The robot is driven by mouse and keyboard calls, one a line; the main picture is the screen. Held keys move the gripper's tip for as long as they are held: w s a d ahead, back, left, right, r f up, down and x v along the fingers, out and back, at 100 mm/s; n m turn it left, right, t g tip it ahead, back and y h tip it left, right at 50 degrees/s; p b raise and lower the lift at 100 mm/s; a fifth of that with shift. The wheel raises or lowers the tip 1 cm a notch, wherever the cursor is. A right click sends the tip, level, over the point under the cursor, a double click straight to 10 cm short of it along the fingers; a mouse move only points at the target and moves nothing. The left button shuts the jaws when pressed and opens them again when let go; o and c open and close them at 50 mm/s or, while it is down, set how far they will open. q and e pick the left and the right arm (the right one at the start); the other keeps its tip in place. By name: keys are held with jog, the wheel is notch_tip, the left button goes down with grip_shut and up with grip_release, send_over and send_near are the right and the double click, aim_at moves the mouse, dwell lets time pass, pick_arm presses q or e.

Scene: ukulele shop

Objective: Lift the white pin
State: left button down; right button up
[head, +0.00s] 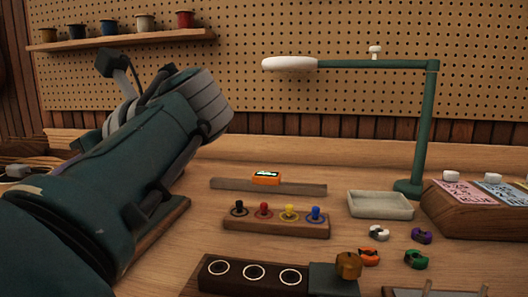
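A small wooden rack (276,226) on the bench holds a black pin (239,209), a red pin (264,210), a yellow pin (290,213) and a blue pin (316,214), all upright. No pin in this rack is white. A small white peg-like piece (375,51) stands on top of the green arm of a lamp-like stand; I cannot tell whether it is the white pin. My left arm fills the left side and hides part of the bench; its fingers do not show. My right gripper is not in view.
The green stand (424,130) with a white round head (289,64) rises behind a pale empty tray (380,205). Several small coloured clips (421,236) lie at right. A dark block with white-ringed holes (254,272) is in front. A card stand (470,220) is at far right.

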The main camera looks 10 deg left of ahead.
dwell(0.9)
pick_arm(q)
notch_tip(320, 180, up, 2)
jog(key=p, duration=0.4)
jog(key=shift+r+p, duration=0.2)
jog(key=shift+p, duration=0.15)
jog(key=shift+f, duration=0.15)
jog(key=c, duration=0.8)
grip_release()
jog(key=shift+c, duration=0.2)
